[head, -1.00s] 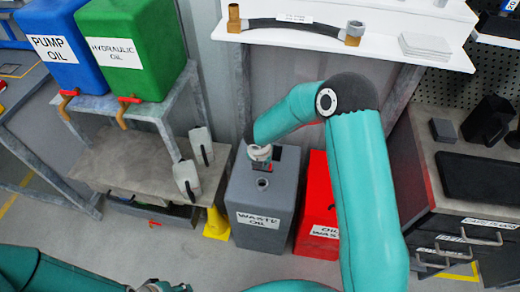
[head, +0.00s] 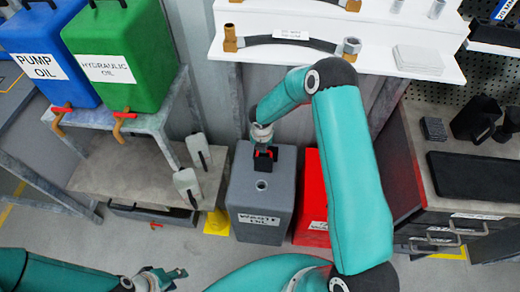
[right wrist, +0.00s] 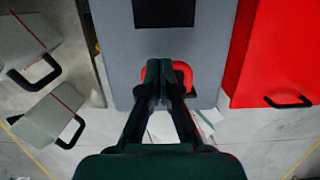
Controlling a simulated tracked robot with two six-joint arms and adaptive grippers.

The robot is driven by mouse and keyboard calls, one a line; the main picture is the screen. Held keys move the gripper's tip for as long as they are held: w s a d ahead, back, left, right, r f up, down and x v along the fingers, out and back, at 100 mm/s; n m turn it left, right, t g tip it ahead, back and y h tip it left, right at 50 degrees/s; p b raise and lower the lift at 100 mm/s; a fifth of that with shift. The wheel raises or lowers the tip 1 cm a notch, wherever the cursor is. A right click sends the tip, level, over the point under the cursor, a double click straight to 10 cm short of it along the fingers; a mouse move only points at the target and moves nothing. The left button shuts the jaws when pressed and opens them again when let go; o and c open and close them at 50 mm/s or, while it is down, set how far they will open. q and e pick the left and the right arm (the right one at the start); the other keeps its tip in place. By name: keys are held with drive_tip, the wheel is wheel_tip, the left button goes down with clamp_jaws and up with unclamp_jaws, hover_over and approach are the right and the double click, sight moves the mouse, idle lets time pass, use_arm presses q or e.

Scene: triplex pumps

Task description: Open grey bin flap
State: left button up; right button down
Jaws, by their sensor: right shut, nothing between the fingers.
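The grey bin (head: 258,228), labelled WASTE OIL, stands on the floor in the middle of the head view. A red curved handle (right wrist: 184,70) is partly hidden behind my right fingers. My right gripper (right wrist: 160,72) is shut and empty, with its tips over the bin's top by the handle; contact is unclear. My left gripper (head: 181,279) is open and empty at the bottom left, away from the bin.
A red bin (head: 310,220) stands close beside the grey one on its right. A yellow object (head: 217,222) is on the floor to its left. A bench (head: 125,170) with pale jugs (head: 187,185) is farther left. A drawer cabinet (head: 430,205) stands at the right.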

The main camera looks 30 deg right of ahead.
drive_tip(key=shift+w+d+f, duration=0.1)
drive_tip(key=shift+w+d, duration=0.05)
drive_tip(key=shift+d, duration=0.15)
idle(0.4)
wheel_tip(320, 180, up, 12)
drive_tip(key=s+a, duration=0.1)
drive_tip(key=s, duration=0.1)
drive_tip(key=s+a+f+m+y, duration=0.1)
drive_tip(key=s+a+f+m, duration=0.3)
drive_tip(key=m, duration=0.6)
drive_tip(key=s+a+f+m+y, duration=0.2)
drive_tip(key=s+a+f+m, duration=0.3)
drive_tip(key=s+a+m, duration=0.4)
drive_tip(key=s+a+f+m+g+y, duration=0.1)
drive_tip(key=s+a+f+m+y, duration=0.1)
drive_tip(key=s+a+f+m, duration=0.3)
drive_tip(key=s+a+m, duration=0.1)
drive_tip(key=s+m, duration=0.2)
drive_tip(key=m, duration=0.3)
drive_tip(key=shift+a, duration=0.2)
